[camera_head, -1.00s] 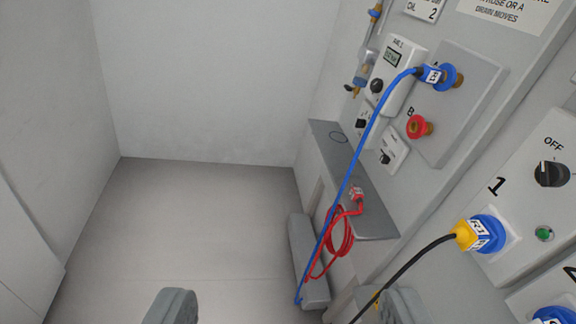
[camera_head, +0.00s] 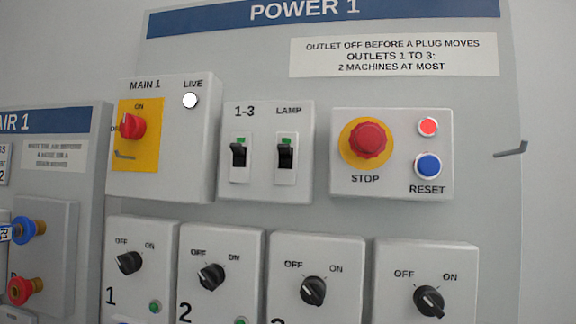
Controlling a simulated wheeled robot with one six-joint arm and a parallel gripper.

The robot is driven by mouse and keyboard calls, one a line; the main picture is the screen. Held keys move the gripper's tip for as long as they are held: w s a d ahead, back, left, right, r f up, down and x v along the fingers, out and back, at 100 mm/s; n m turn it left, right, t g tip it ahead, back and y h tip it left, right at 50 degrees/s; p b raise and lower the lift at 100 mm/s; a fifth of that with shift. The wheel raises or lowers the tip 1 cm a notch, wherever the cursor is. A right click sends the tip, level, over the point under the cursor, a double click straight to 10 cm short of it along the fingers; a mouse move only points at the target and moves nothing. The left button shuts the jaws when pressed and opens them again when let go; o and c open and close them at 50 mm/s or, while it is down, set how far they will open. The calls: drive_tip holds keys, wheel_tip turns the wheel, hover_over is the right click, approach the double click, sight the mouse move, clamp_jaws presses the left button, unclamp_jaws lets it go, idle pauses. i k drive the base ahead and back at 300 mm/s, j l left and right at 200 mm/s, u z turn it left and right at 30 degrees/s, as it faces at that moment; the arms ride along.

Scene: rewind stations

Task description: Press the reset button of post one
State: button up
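The panel headed POWER 1 (camera_head: 480,100) fills most of the view. The blue round RESET button (camera_head: 428,166) sits in a pale ring at the lower right of a light grey box (camera_head: 391,187). A bright red lamp or button (camera_head: 428,127) is just above it. A large red mushroom STOP button (camera_head: 368,139) on a yellow disc is to its left in the same box. My gripper is out of view, so its distance to the button does not show.
A red MAIN 1 rotary switch (camera_head: 131,127) and a white LIVE light (camera_head: 190,101) are at upper left. Two black rockers (camera_head: 239,156) sit between. Several black OFF/ON knobs (camera_head: 313,291) line the bottom. A small hook (camera_head: 511,150) sticks out at right.

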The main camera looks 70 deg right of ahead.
sight(427, 166)
drive_tip(key=z, duration=2.1)
